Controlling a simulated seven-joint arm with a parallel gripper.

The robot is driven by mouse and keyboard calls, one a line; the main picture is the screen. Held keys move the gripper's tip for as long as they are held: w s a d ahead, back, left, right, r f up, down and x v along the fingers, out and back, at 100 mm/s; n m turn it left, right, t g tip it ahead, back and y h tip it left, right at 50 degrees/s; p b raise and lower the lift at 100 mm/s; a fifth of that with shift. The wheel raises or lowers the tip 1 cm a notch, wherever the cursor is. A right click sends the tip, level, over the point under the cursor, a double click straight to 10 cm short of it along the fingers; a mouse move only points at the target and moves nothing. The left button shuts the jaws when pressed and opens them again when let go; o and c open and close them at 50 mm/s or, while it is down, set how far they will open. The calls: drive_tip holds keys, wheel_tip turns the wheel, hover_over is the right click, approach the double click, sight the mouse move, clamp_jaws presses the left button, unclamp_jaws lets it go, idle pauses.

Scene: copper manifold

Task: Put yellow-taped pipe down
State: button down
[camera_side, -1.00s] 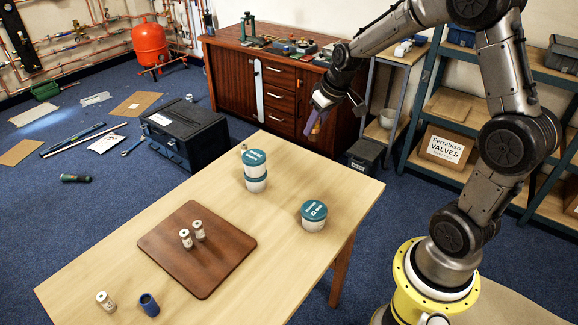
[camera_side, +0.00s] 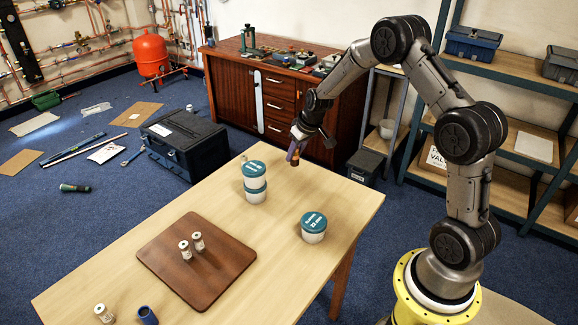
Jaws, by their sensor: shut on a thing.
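My gripper (camera_side: 297,146) is above the back right part of the wooden table (camera_side: 335,185). It is shut on a short pipe (camera_side: 292,156). The pipe looks violet-grey with a little orange-brown at its end, and I cannot make out yellow tape on it. The pipe hangs tilted beyond and to the right of the stacked tubs. I cannot tell whether it touches the table. Two short pale pipes (camera_side: 198,241) (camera_side: 185,250) stand upright on a brown board (camera_side: 215,275). Another pale piece (camera_side: 103,313) and a blue one (camera_side: 148,315) are at the table's front left.
Two stacked white tubs with teal lids (camera_side: 255,182) stand left of my gripper. A single tub (camera_side: 314,227) stands nearer, at right. Bare table lies between the tubs and the back right corner.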

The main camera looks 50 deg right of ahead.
drive_tip(key=w+f, duration=0.1)
drive_tip(key=f, duration=0.1)
drive_tip(key=w+d+f, duration=0.1)
drive_tip(key=w, duration=0.1)
drive_tip(key=shift+d+f, duration=0.1)
drive_tip(key=shift+f, duration=0.3)
drive_tip(key=shift+w+f, duration=0.15)
drive_tip(key=shift+f, duration=1.55)
drive_tip(key=shift+f, duration=0.15)
drive_tip(key=c, duration=0.6)
unclamp_jaws()
